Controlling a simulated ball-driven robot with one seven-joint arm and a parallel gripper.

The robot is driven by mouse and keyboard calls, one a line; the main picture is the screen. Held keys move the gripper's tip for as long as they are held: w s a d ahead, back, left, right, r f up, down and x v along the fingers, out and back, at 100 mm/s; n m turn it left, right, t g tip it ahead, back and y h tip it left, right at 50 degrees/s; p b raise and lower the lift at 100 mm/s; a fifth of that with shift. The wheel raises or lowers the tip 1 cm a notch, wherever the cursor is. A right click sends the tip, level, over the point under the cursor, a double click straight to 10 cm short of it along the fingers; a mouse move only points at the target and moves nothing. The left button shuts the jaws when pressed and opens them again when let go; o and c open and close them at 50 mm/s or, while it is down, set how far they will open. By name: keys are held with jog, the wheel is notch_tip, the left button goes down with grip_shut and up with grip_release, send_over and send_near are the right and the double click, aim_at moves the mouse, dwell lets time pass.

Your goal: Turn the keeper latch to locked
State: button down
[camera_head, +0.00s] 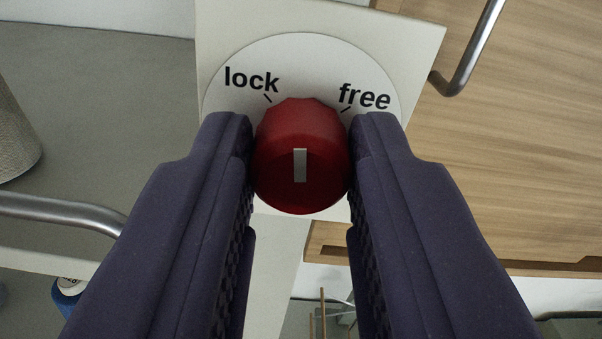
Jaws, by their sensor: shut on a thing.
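The keeper latch is a red faceted knob (301,135) on a round white dial plate (305,52). The plate is marked "lock" at upper left and "free" at upper right, each with a short black tick. The knob's pale pointer bar (300,165) stands nearly vertical in the picture; which end of it is the pointing end I cannot tell. My gripper (301,150) is shut on the knob, with one dark purple finger against its left side and one against its right. The fingers hide the lower left and lower right of the dial.
A metal bar handle (470,60) stands at upper right by a wooden panel (530,130). Another metal bar (60,212) is at left. A pale cylinder (15,130) is at the left edge. A blue item (68,296) shows at lower left.

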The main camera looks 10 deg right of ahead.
jog(key=n, duration=0.3)
jog(key=shift+f+n+b, duration=0.25)
jog(key=shift+n+b, duration=0.05)
jog(key=shift+b, duration=0.05)
jog(key=shift+n, duration=1.8)
jog(key=c, duration=0.8)
grip_release()
jog(key=shift+r, duration=0.1)
jog(key=shift+c, duration=0.2)
jog(key=s+b, duration=0.2)
jog(key=s, duration=0.5)
jog(key=shift+s+b, duration=0.35)
jog(key=shift+b, duration=0.05)
jog(key=shift+r, duration=0.1)
